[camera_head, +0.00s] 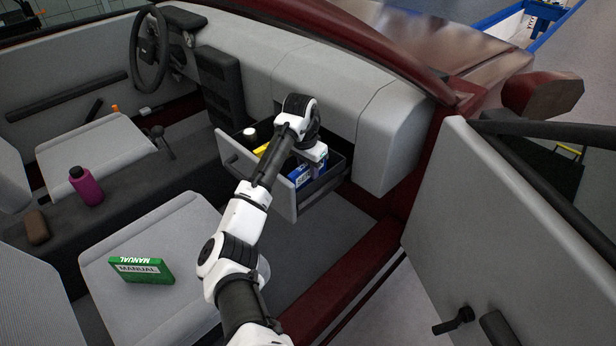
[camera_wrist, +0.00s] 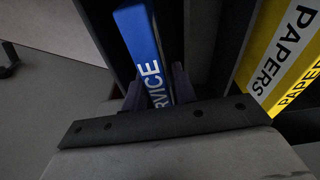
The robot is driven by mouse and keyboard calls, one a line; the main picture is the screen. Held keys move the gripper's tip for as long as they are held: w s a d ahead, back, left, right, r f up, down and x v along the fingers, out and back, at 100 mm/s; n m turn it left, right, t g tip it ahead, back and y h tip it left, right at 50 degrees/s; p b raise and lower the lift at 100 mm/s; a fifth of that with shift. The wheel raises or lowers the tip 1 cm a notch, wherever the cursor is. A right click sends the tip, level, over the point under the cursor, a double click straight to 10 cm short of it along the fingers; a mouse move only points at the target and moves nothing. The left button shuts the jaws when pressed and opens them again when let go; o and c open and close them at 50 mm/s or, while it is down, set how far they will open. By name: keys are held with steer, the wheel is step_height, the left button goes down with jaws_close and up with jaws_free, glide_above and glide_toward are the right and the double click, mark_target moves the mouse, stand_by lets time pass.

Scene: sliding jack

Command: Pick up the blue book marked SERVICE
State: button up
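The blue book marked SERVICE (camera_wrist: 142,40) stands on edge in the open grey drawer (camera_head: 257,180) under the dashboard. In the wrist view its white lettering is partly hidden by my gripper. My gripper (camera_wrist: 158,88) reaches down over the book, with one dark finger close against each side of it. The fingers look shut on the book; their tips are hidden in the shadow beside it. In the head view the blue book (camera_head: 301,178) shows below my wrist, still inside the drawer.
A yellow PAPERS item (camera_wrist: 282,62) stands right of the book in the wrist view, with a dark gap between. A white-topped object (camera_head: 249,132) sits in the drawer. A green MANUAL box (camera_head: 141,269) lies on the seat. The open car door (camera_head: 490,230) stands at right.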

jaws_close()
steer(key=shift+r, duration=0.15)
